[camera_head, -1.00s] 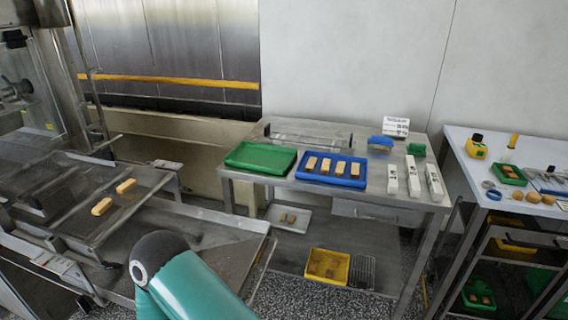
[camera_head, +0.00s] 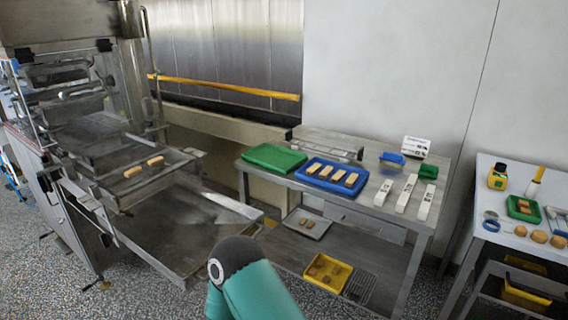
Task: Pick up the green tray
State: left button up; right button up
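The green tray (camera_head: 274,157) lies flat and looks empty on the left end of the steel table (camera_head: 330,205). A blue tray (camera_head: 332,174) with several tan bars stands just right of it. A teal arm link of mine shows at the bottom centre, well in front of the table and apart from the tray. Neither of my grippers is in view. A smaller green tray (camera_head: 523,208) with small bars sits on the right-hand table.
A steel machine (camera_head: 130,160) with two bars on its belt stands at left, its lower tray reaching toward the table. White blocks (camera_head: 405,193) lie right of the blue tray. A yellow tray (camera_head: 327,272) is on the lower shelf.

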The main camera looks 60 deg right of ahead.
aim_at(279, 159)
jog(key=z, duration=0.75)
jog(key=i, duration=0.75)
jog(key=z, duration=0.15)
